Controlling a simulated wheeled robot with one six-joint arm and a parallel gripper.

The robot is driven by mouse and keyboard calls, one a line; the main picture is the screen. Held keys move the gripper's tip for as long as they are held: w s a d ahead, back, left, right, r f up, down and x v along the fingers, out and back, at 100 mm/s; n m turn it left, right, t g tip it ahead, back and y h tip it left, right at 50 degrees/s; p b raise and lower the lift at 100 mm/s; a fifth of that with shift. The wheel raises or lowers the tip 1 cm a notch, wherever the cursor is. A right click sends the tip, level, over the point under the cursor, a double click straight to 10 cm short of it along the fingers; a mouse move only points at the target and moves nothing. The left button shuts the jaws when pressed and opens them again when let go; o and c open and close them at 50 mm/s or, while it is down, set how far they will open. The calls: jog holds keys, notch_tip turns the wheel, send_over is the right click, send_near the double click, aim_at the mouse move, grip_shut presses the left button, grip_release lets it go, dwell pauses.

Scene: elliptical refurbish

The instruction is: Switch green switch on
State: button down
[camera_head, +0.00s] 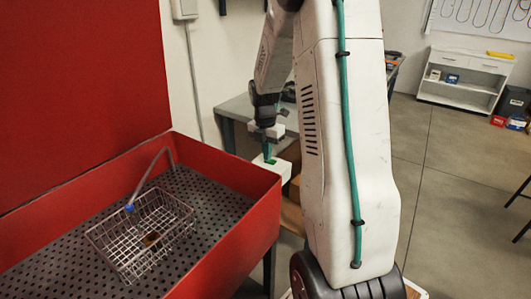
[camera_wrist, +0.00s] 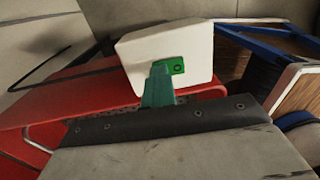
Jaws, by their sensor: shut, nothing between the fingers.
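The green switch (camera_wrist: 178,66) is on a face of a white box (camera_wrist: 133,53) in the wrist view. The white box also shows in the head view (camera_head: 284,171), at the right corner of the red basin, with a green patch on top. My gripper (camera_wrist: 160,67) has teal fingers that are shut and empty. Its tips overlap the left edge of the green switch in the wrist view; I cannot tell whether they touch it. In the head view my gripper (camera_head: 268,151) is just above the box. Part of the switch is hidden behind the fingers.
The red basin (camera_head: 223,248) has a perforated floor and holds a wire basket (camera_head: 118,239) with a small brown item (camera_head: 151,238). A grey table (camera_head: 236,108) stands behind my arm. A white cabinet (camera_head: 457,98) is at the back right. Open floor lies to the right.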

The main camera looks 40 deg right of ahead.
jog(key=shift+s+f, duration=0.4)
jog(key=shift+s, duration=0.4)
jog(key=shift+d+r, duration=0.1)
jog(key=shift+r, duration=0.1)
notch_tip(320, 180, up, 14)
jog(key=w, duration=0.2)
jog(key=shift+w+r, duration=0.2)
jog(key=shift+w, duration=0.15)
jog(key=s+a+r+m+t, duration=0.2)
jog(key=s+a+r+m, duration=0.1)
jog(key=s+a+m, duration=1.7)
jog(key=s+a, duration=0.4)
jog(key=a, duration=0.3)
jog(key=shift+s+a, duration=0.15)
jog(key=shift+s, duration=0.2)
